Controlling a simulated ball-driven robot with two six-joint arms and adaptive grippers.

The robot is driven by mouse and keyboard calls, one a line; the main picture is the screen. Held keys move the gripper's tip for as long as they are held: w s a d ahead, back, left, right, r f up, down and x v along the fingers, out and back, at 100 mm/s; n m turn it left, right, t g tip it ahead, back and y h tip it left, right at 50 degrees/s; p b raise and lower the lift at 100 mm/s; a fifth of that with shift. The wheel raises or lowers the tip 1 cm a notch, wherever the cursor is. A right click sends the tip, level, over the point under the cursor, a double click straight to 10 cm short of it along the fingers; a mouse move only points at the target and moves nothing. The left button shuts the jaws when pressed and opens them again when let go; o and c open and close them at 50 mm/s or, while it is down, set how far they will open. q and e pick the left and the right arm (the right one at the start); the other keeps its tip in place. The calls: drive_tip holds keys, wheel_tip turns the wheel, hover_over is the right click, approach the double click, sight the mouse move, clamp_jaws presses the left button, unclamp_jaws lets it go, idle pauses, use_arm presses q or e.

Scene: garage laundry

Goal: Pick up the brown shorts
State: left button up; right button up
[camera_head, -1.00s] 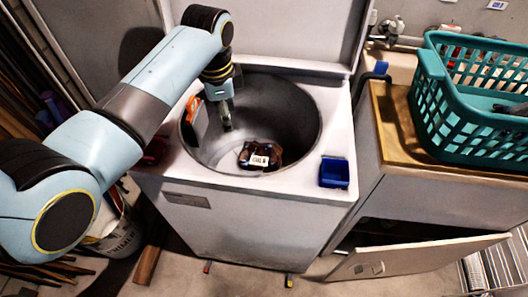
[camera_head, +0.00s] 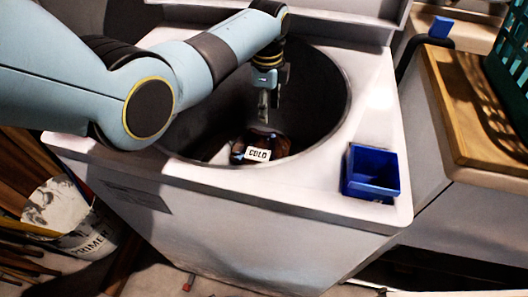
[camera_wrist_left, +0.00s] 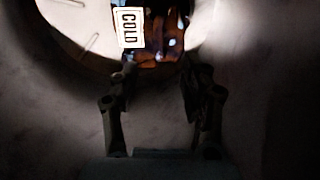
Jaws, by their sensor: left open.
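The brown shorts (camera_head: 278,146) lie crumpled at the bottom of the washer drum (camera_head: 326,104), with a white label reading COLD (camera_head: 257,154) on or against them. In the left wrist view the dark brown cloth (camera_wrist_left: 165,45) and the COLD label (camera_wrist_left: 130,27) show at the top, beyond the fingertips. My left gripper (camera_head: 264,118) points down inside the drum, just above the shorts. It is open and empty in the left wrist view (camera_wrist_left: 155,82). My right gripper is out of view.
A blue open box (camera_head: 372,173) sits on the washer top's front right corner. The drum wall surrounds my left gripper. A wooden counter (camera_head: 462,100) with a teal basket (camera_head: 510,75) stands at right. A paint bucket (camera_head: 62,215) stands at lower left.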

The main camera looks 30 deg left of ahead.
sight(264, 132)
use_arm(q)
wheel_tip(264, 132, down, 3)
drive_tip(key=shift+f+b, duration=0.1)
drive_tip(key=shift+b, duration=0.35)
drive_tip(key=f, duration=0.1)
drive_tip(key=f+b, duration=0.1)
drive_tip(key=f, duration=0.1)
drive_tip(key=f+b, duration=0.1)
drive_tip(key=f, duration=0.1)
drive_tip(key=shift+s+a, duration=0.15)
drive_tip(key=shift+a, duration=0.2)
drive_tip(key=shift+c, duration=0.4)
clamp_jaws()
